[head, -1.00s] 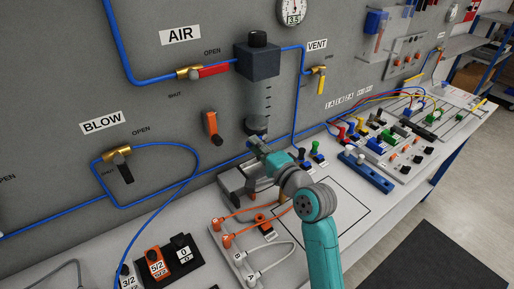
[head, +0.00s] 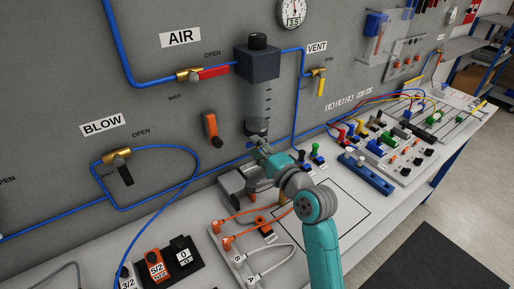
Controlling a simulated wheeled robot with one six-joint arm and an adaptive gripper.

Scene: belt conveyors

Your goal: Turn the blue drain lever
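The clear filter bowl (head: 258,100) hangs under a dark block (head: 257,62) on the grey wall panel, with a dark fitting (head: 256,128) at its bottom. A small blue bit (head: 250,145) shows just below that fitting, at the left of my gripper. It may be the drain lever or part of the blue tube behind; I cannot tell which. My gripper (head: 259,143) is right beneath the bowl and hides most of this spot. Its fingers are small and overlap the dark parts, so contact and opening cannot be made out.
A red-handled AIR valve (head: 210,73), a yellow-handled VENT valve (head: 320,82) and a BLOW valve (head: 122,167) are on the panel. An orange lever (head: 211,127) is left of the bowl. Orange and white tubes and a grey block (head: 238,184) lie on the bench below.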

